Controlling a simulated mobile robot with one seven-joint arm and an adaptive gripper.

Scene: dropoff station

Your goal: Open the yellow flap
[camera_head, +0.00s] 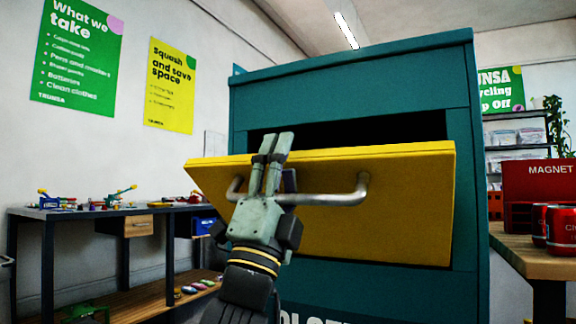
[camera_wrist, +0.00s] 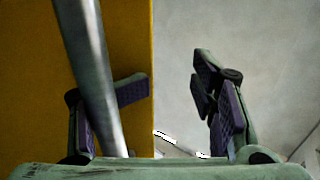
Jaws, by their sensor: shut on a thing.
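The yellow flap (camera_head: 400,200) is on the front of a teal bin (camera_head: 350,95). It is tilted outward, its top edge away from the bin, with a dark opening (camera_head: 400,132) above and behind it. A grey metal bar handle (camera_head: 335,198) runs across the flap's face. My gripper (camera_head: 278,142) reaches up in front of the flap's left half and is shut on the handle. In the wrist view, the handle (camera_wrist: 92,60) crosses by the left finger, while the right finger stands apart from it. The yellow flap (camera_wrist: 135,50) lies behind the handle.
A bench (camera_head: 60,214) with small coloured items stands left. A wooden table (camera_head: 530,258) at right bears red cans (camera_head: 562,228) and a red box (camera_head: 540,185), close to the bin's right side. Posters hang on the left wall.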

